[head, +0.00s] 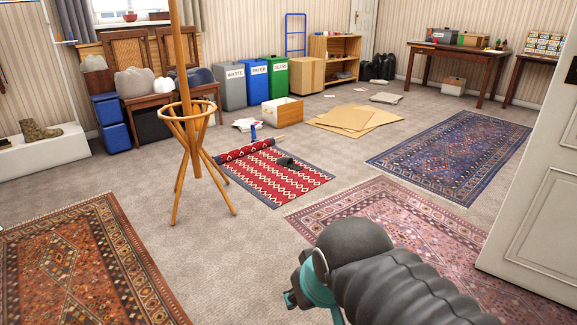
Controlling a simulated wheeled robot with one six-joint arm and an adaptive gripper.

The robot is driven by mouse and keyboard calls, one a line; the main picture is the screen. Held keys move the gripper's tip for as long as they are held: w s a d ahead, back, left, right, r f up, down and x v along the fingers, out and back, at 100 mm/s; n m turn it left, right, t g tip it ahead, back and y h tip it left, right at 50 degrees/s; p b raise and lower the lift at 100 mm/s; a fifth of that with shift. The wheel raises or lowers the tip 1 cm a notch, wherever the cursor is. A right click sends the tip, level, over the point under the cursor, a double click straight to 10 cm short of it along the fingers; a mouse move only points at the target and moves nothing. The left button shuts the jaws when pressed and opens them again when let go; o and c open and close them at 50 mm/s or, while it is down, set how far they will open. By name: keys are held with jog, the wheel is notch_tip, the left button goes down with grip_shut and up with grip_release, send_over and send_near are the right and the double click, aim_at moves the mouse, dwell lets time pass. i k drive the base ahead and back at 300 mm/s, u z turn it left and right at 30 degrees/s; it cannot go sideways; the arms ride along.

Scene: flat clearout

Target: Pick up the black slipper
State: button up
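A small black slipper (288,163) lies on the partly rolled red patterned rug (262,183) in the middle of the floor. It is small in this view and its finer shape is hard to make out. My arm reaches in from the bottom right, with my gripper (293,298) in part at its far end, showing teal and dark parts. The fingers are mostly hidden, so I cannot see whether they are open or shut. The gripper is in the foreground, well apart from the slipper.
A wooden coat stand (192,128) stands left of the red rug. An open white door (535,190) borders the right. Flattened cardboard (352,119) and an open box (282,111) lie behind the rug. Carpet is clear between the rugs.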

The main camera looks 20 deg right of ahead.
aim_at(287, 161)
jog(key=z, duration=0.9)
jog(key=i, duration=8.6)
jog(key=u, duration=4.1)
